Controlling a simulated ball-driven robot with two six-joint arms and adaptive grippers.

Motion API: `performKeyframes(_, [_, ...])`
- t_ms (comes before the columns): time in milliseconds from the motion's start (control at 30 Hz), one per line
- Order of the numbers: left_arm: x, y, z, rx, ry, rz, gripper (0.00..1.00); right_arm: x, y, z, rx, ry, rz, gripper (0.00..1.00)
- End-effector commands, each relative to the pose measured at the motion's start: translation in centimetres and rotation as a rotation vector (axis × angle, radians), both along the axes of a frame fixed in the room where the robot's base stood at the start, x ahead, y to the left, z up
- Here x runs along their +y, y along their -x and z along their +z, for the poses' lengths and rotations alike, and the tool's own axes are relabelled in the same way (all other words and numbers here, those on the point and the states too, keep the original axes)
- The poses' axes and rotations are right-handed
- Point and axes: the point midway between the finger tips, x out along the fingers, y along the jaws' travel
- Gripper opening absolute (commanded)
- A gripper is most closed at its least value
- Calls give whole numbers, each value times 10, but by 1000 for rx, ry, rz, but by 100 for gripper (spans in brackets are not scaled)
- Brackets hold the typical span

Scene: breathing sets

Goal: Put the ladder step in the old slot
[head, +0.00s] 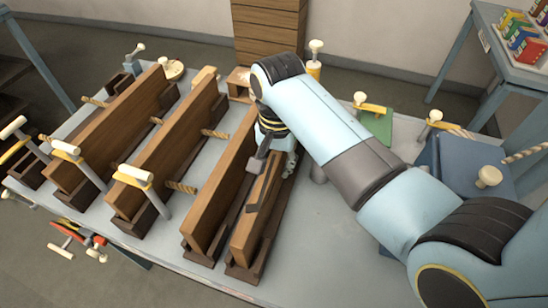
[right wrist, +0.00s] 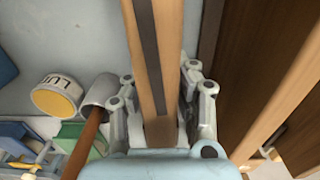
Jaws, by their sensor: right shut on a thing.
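The ladder step appears to be the narrow wooden board (head: 248,234) with a dark strip along it, at the front middle of the bench. My right gripper (head: 273,160) reaches down onto its far part. In the right wrist view the board (right wrist: 158,50) runs between the two fingers of my right gripper (right wrist: 163,108), which is shut on it. The board's near end seems to lie at a dark wooden support (head: 242,273); whether it touches is unclear. I cannot tell which gap is the old slot. My left gripper is not in view.
Several long boards (head: 225,180) stand on edge in dark supports to the left, with clamps and dowels (head: 181,187) between them. A blue box (head: 475,170) stands right. The bench's front right is clear.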

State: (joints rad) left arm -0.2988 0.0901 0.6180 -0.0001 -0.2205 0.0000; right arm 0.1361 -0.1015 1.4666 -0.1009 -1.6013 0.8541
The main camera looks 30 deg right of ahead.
Motion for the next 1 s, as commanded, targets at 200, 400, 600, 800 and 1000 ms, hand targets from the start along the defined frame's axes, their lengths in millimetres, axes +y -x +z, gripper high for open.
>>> performKeyframes(200, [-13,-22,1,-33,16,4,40,0,0,-1,1,-1,1,0])
performKeyframes(400, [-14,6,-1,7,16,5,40,0,0,-3,3,0,1,45])
performKeyframes(600, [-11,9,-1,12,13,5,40,0,1,-3,3,0,1,48])
performKeyframes(800, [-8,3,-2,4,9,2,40,0,0,6,-1,-1,1,48])
performKeyframes(1000, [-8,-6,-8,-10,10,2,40,1,-1,45,-4,-2,1,48])
